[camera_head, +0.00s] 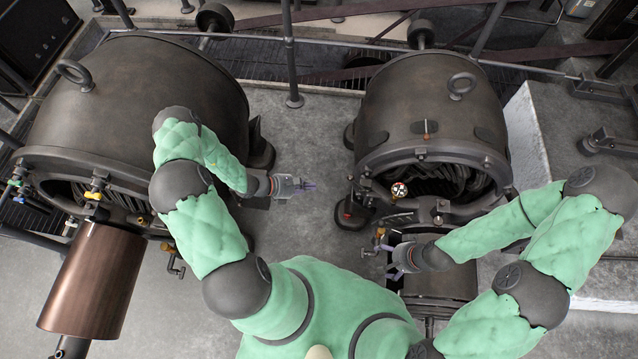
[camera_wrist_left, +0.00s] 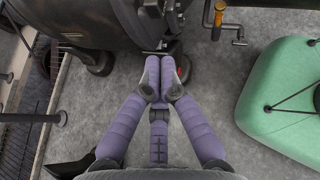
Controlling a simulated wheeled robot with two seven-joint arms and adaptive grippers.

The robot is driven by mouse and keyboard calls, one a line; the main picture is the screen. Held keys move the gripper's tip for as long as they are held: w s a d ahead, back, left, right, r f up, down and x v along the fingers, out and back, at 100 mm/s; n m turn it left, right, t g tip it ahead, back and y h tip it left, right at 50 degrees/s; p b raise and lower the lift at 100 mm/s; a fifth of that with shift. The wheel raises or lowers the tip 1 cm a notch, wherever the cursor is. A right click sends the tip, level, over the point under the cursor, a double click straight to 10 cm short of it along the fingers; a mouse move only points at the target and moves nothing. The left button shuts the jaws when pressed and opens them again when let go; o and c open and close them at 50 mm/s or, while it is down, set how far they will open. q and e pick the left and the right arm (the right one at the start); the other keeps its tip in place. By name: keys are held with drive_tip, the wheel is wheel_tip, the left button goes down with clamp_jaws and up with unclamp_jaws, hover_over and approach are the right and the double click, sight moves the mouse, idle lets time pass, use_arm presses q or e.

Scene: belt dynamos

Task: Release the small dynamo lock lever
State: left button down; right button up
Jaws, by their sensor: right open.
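The small dynamo (camera_head: 420,95) is the dark drum at the right of the head view. I cannot tell which is the lock lever. My right gripper (camera_head: 390,262) is open just below that crank; contact is unclear. My left gripper (camera_head: 312,186) is between the dynamos, apart from the small one. Its fingers (camera_wrist_left: 158,62) are together in the left wrist view, with nothing visible between them.
The large dynamo (camera_head: 140,95) stands at the left, with a copper cylinder (camera_head: 92,280) in front. A red-topped foot (camera_head: 347,213) is at the small dynamo's left base. A rail post (camera_head: 289,55) stands behind. Grey floor between the dynamos is clear.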

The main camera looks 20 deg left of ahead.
use_arm(q)
drive_tip(key=w+d+f+b, duration=0.3)
drive_tip(key=w+d, duration=0.4)
drive_tip(key=d, duration=0.1)
drive_tip(key=shift+w+d, duration=0.2)
drive_tip(key=shift+d, duration=0.1)
